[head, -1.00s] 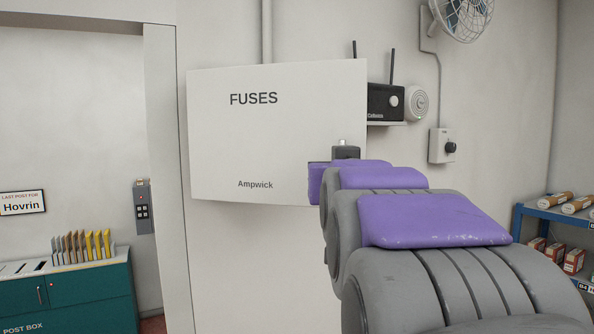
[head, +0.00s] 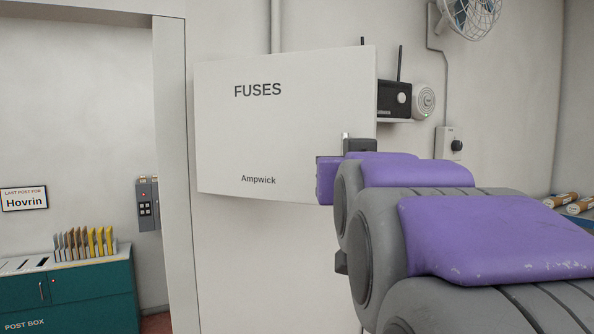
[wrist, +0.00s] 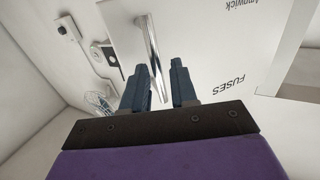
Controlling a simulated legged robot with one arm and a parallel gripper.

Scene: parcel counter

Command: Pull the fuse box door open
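The white fuse box door (head: 290,130), marked FUSES and Ampwick, faces me on the wall in the head view. It also fills much of the wrist view (wrist: 215,50). A shiny metal bar handle (wrist: 155,50) stands on it near one side edge. My gripper (wrist: 159,88) is at this handle, with its two dark blue fingers apart and the bar's near end between them. Whether either finger touches the bar is unclear. In the head view my arm hides the door's lower right corner, and only the handle's top (head: 346,140) shows. I cannot tell whether the door is ajar.
A black radio (head: 394,98) and a round white device (head: 424,98) sit just right of the door. A switch box (head: 449,144) and a fan (head: 472,14) are further right. A doorway post (head: 172,150) stands left. The green post box (head: 85,295) is lower left.

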